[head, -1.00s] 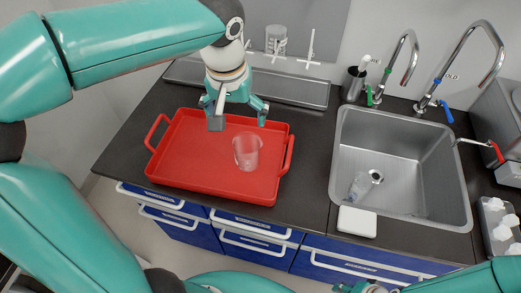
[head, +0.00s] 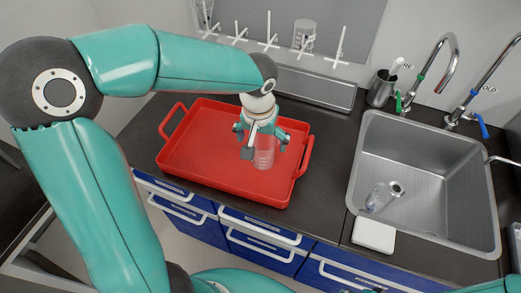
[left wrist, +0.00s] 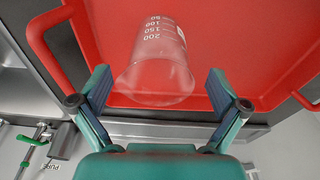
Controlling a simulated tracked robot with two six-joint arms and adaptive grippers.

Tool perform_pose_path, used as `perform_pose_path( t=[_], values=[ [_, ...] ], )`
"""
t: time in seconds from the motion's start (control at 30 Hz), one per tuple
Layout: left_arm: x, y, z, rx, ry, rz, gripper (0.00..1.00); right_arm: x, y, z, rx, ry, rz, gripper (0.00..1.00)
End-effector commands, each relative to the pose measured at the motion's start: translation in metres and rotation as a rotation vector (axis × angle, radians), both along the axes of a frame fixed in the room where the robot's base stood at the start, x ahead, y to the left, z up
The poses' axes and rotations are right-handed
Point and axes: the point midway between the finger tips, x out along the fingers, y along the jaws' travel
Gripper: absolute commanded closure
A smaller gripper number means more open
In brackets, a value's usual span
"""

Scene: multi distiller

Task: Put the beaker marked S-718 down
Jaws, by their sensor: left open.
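A clear glass beaker (head: 264,158) stands on the right part of the red tray (head: 196,166). It also shows in the left wrist view (left wrist: 158,62), where white graduation marks from 50 to 200 are readable; no S-718 marking can be read. My left gripper (head: 261,143) is just above the beaker, fingers pointing down. In the left wrist view my left gripper (left wrist: 158,92) is open, with one finger to each side of the beaker's rim and a gap on both sides. Only a sliver of my right gripper shows at the bottom edge of the head view.
A metal sink (head: 425,185) lies right of the tray, with a clear glass piece (head: 375,197) inside. A white block (head: 374,235) sits at its front edge. A rack with white pegs (head: 268,42) and another beaker (head: 303,36) stand behind. Dark counter between tray and sink is clear.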

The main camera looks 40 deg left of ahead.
Motion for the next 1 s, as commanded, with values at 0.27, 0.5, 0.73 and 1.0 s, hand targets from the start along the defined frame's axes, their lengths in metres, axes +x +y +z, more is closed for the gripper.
perform_pose_path(
  t=[0.27,0.5,0.73,1.0],
  values=[
    [0.006,0.001,-0.025,0.0,0.005,-0.001,0.01,0.0,0.0,0.007,0.0,0.0,0.0,0.63],
    [0.011,0.002,-0.051,-0.002,0.003,-0.001,0.01,0.0,0.0,0.008,0.0,0.0,0.0,0.63],
    [0.012,0.002,-0.052,-0.002,-0.001,-0.001,0.01,0.0,0.0,0.007,0.0,0.0,0.0,0.63],
    [0.012,0.002,-0.052,-0.002,0.0,-0.002,0.45,0.0,0.0,0.007,0.0,0.0,0.0,0.63]
  ],
)
